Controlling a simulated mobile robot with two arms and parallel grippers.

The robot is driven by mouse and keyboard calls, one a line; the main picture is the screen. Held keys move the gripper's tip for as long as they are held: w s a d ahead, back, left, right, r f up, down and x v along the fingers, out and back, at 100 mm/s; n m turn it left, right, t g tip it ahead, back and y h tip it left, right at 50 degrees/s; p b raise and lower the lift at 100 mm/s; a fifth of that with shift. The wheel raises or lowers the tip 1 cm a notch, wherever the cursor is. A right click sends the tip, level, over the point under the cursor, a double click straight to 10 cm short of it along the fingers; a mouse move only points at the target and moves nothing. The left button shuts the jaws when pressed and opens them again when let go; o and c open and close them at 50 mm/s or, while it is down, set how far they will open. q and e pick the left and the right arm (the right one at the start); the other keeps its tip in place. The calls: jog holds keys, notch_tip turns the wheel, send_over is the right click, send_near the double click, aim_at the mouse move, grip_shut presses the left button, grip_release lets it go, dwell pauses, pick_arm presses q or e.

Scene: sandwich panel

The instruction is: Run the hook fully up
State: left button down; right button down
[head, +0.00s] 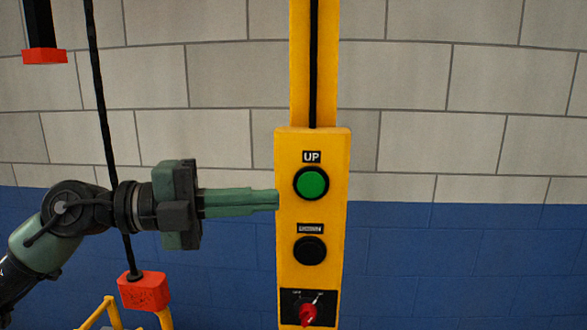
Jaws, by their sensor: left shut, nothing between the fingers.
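A yellow control panel (285,230) hangs in the middle of the head view. It has a green button (312,183) under an "UP" label, and a black button (311,250) below it with a hard-to-read label. A red rotary switch (308,314) is at the bottom. My left gripper (277,199) is shut and empty. Its fingertips are at the panel's left edge, left of and slightly below the green button; I cannot tell whether they touch the panel. A red block (143,291) hangs on a black rope at lower left; no hook shape shows clearly. My right gripper is out of view.
A yellow post (300,60) with a black cable rises above the panel. Another red-ended black part (44,57) is at upper left. Yellow rails (112,312) show at lower left. A grey and blue block wall stands behind. The space right of the panel is clear.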

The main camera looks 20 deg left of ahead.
aim_at(293, 188)
pick_arm(q)
jog(key=w+d+p, duration=0.2)
jog(key=w+p, duration=0.1)
jog(key=w+d+p, duration=0.1)
jog(key=w, duration=0.1)
jog(key=shift+w+d+r, duration=0.1)
jog(key=shift+w, duration=0.05)
jog(key=shift+w+a+f, duration=0.2)
jog(key=shift+w, duration=0.25)
